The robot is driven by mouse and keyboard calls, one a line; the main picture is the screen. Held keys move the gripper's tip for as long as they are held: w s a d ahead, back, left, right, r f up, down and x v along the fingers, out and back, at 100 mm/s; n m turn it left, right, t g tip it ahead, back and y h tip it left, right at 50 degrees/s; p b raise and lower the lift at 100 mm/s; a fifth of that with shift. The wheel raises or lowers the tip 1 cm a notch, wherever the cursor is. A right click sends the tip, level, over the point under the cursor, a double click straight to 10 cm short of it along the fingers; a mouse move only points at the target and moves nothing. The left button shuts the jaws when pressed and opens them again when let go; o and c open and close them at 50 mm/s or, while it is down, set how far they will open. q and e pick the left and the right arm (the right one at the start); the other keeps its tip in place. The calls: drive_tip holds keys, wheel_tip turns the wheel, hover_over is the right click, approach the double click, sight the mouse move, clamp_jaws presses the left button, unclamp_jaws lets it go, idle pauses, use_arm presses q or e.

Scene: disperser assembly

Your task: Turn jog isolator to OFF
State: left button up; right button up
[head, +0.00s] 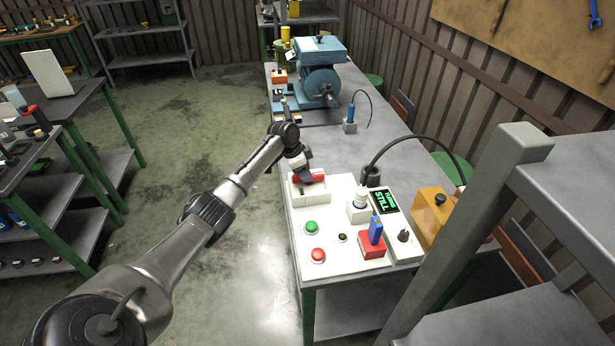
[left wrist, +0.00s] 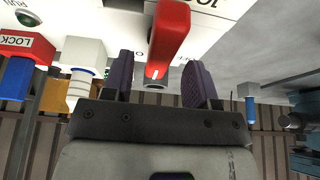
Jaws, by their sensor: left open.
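The jog isolator shows as a red handle (head: 314,177) on a white housing (head: 312,197) at the far left of the white control panel. In the left wrist view its red handle (left wrist: 170,35) is large, with a pale mark near its lower end. My left gripper (head: 303,172) is at the handle, partly covering it in the head view. In the left wrist view my left gripper (left wrist: 158,68) is open, with one dark finger on each side of the handle's lower end. Visible gaps separate the fingers from the handle. My right gripper is not in view.
The panel holds a green button (head: 311,227), a red button (head: 318,255), a red lock block with blue top (head: 372,245), a white knobbed post (head: 359,205), a black knob (head: 404,236) and a display (head: 384,201). A blue machine (head: 320,75) stands farther back.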

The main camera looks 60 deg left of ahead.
use_arm(q)
drive_tip(key=shift+x, duration=1.15)
drive_tip(key=shift+c, duration=0.3)
